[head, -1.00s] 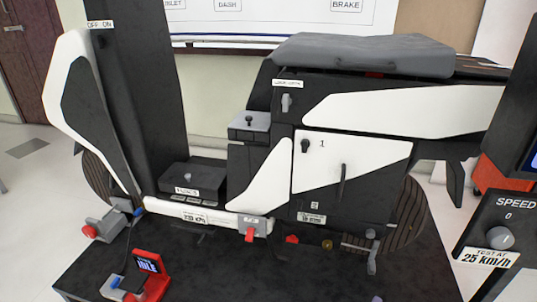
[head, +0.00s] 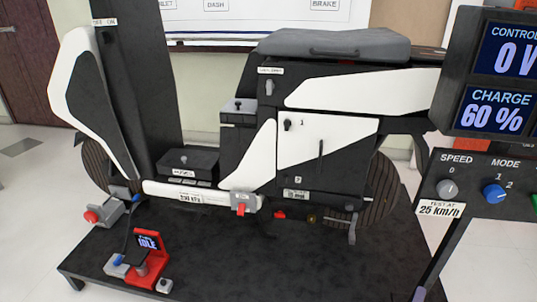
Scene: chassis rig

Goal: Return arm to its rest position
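Only a small grey tip at the bottom edge, right of centre in the head view, appears to be my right gripper (head: 419,294). The rest of it is cut off by the frame, so I cannot tell whether it is open or shut. It shows in front of the dark platform, apart from the scooter body in the picture. My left gripper is not in view.
The black and white scooter rig (head: 325,150) stands on a dark platform (head: 230,245). A red stand with an IDLE display (head: 148,243) is at front left. A control panel (head: 485,188) with knobs and screens is at right. The platform's front middle is clear.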

